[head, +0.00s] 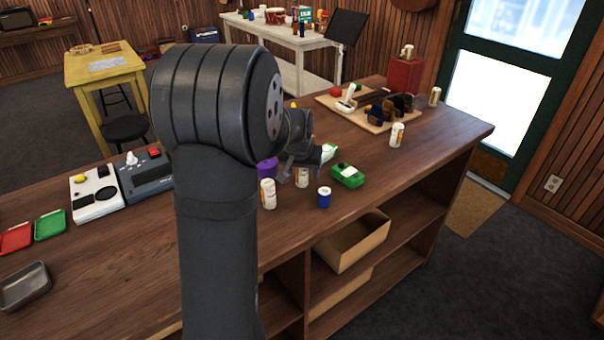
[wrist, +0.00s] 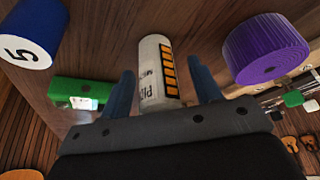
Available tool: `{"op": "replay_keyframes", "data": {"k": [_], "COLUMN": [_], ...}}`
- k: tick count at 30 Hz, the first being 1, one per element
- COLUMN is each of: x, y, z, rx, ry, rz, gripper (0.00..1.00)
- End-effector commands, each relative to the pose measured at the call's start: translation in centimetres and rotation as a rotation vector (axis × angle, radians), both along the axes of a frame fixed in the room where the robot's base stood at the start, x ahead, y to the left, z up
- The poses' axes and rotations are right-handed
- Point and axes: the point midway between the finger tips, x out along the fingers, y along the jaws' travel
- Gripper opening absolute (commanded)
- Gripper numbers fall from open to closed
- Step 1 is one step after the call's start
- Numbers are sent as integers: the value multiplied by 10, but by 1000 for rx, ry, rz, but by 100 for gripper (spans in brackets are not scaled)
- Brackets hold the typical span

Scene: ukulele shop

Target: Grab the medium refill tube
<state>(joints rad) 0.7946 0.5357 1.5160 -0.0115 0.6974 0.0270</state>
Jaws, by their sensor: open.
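A white tube (wrist: 156,60) with a black-and-orange label lies between the two fingers of my gripper (wrist: 160,66) in the wrist view. The gripper is open, with a gap on each side of the tube. In the head view my gripper (head: 306,160) is low over the counter, partly hidden by my arm, and a white tube (head: 302,178) stands just below it. Similar white tubes stand at its left (head: 268,194) and farther right (head: 397,135), with another near the counter's far corner (head: 435,97). I cannot read which size each one is.
A blue cylinder (head: 324,198) marked 5, a green box (head: 348,176) and a purple roll (head: 267,168) stand close around the gripper. A wooden board (head: 343,112) with items lies farther back. The counter front right of the green box is clear.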

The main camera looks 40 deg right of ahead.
Motion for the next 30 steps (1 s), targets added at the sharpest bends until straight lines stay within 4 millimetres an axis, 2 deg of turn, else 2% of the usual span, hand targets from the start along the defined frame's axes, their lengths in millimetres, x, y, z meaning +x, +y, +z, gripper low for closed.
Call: {"op": "replay_keyframes", "data": {"k": [3, 4, 11, 23, 26, 30], "x": [0, 0, 0, 0, 0, 0], "y": [0, 0, 0, 0, 0, -1], "z": [1, 1, 1, 8, 19, 43], "rx": [-1, -1, -1, -2, -3, -5], "ry": [-1, -1, -1, -2, -3, -4], "rz": [0, 0, 0, 0, 0, -1], "gripper": [58, 54, 10, 10, 10, 10]}}
